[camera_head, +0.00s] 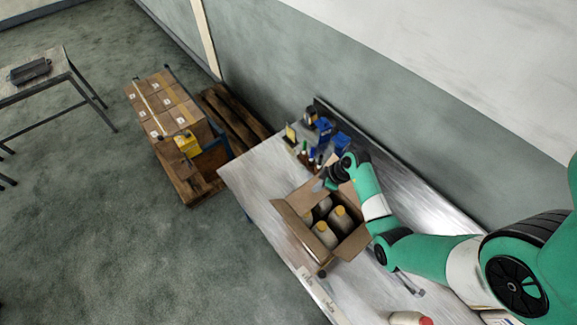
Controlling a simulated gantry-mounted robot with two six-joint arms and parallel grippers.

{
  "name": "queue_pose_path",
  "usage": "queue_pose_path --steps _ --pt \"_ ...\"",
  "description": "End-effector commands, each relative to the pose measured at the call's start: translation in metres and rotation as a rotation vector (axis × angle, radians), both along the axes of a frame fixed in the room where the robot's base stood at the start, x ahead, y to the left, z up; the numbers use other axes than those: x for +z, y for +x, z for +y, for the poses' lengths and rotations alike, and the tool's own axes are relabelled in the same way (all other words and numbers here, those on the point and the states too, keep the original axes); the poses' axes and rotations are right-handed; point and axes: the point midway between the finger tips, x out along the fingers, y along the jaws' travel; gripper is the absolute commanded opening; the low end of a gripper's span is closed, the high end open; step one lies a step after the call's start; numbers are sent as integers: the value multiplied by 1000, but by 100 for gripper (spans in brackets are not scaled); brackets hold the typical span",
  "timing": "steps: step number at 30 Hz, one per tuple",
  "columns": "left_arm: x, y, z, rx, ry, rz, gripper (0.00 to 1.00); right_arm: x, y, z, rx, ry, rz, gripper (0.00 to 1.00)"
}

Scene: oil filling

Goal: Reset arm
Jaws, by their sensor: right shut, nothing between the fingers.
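My right arm, green and white, comes in from the right edge and reaches over the workbench (249,173). My right gripper (318,185) is at the back rim of an open cardboard box (351,246), shut, with nothing held. Whether it touches the box I cannot tell. Several pale bottles with yellow caps (326,234) stand inside the box. Part of the box's right side is hidden behind my arm. My left gripper is not in view.
Blue bins (341,142) and small bottles stand at the back of the bench. A white bottle with a red cap (408,318) is at the bottom edge. Stacked cartons (165,100) sit on a pallet at left. Floor between the tables is clear.

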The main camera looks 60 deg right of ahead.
Motion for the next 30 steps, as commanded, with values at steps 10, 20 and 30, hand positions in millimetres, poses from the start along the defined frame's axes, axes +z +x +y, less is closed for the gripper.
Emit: queue_pose_path --steps 10,20,30 --pt "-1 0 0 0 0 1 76 53 0 0 -1 1 1 0" --pt "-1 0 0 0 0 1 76 52 0 0 -1 1 1 0" --pt "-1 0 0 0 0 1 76 70 43 26 127 -33 -31 0"
